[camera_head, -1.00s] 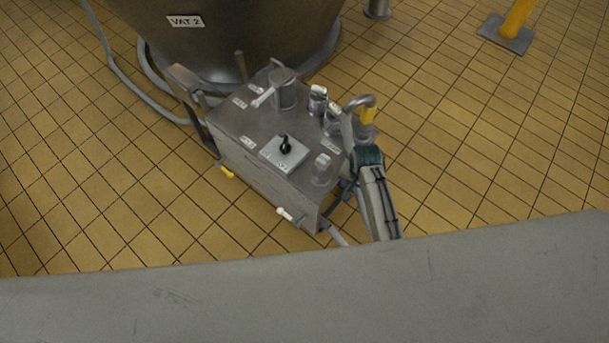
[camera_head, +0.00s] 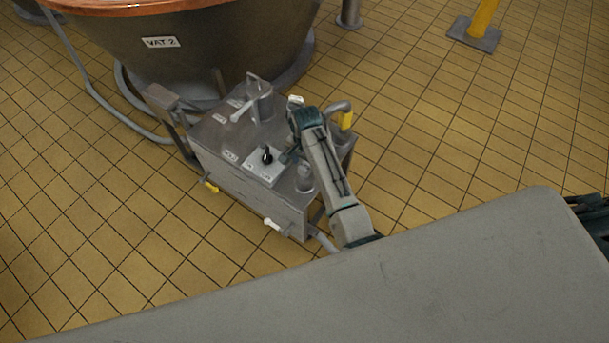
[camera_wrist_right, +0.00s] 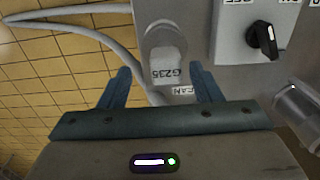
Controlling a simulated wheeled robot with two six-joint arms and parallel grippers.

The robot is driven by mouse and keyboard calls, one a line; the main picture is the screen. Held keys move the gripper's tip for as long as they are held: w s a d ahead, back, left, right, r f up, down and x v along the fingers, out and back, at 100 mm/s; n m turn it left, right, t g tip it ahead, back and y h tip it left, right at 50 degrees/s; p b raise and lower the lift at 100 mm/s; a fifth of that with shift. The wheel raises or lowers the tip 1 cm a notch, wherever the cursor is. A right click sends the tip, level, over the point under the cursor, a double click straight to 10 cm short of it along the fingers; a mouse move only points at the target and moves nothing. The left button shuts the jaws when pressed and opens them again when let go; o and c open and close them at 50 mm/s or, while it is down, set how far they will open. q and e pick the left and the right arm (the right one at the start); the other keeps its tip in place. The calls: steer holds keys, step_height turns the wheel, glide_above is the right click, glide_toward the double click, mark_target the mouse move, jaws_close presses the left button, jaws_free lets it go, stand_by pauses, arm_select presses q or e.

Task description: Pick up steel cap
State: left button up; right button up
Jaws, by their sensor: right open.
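A grey cylindrical steel cap with a pale label stands on the steel control box (camera_head: 215,140). In the head view the likely cap (camera_head: 305,180) is at the box's front right, partly hidden by my right arm. In the right wrist view the cap (camera_wrist_right: 162,48) is at upper middle, beyond the fingertips and roughly in line with the gap between them. My right gripper (camera_wrist_right: 163,80) is open and empty. In the head view the right gripper (camera_head: 291,156) is over the box, mostly hidden behind its own arm. My left gripper is not in view.
A black knob (camera_head: 267,155) on a pale plate sits beside the cap; it also shows in the wrist view (camera_wrist_right: 262,40). Vat 2 (camera_head: 200,60) stands behind. Tiled floor is open at right.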

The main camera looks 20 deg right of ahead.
steer(key=shift+w+f, duration=0.2)
steer(key=shift+f, duration=1.25)
steer(key=shift+w+f, duration=0.15)
steer(key=shift+f, duration=1.3)
steer(key=shift+a, duration=0.1)
steer(key=c, duration=1.2)
steer(key=shift+o, duration=0.2)
step_height(320, 180, up, 10)
steer(key=shift+r, duration=0.1)
steer(key=shift+r+p, duration=1.25)
steer(key=shift+p, duration=0.6)
steer(key=shift+r+p, duration=1.95)
steer(key=shift+p, duration=0.6)
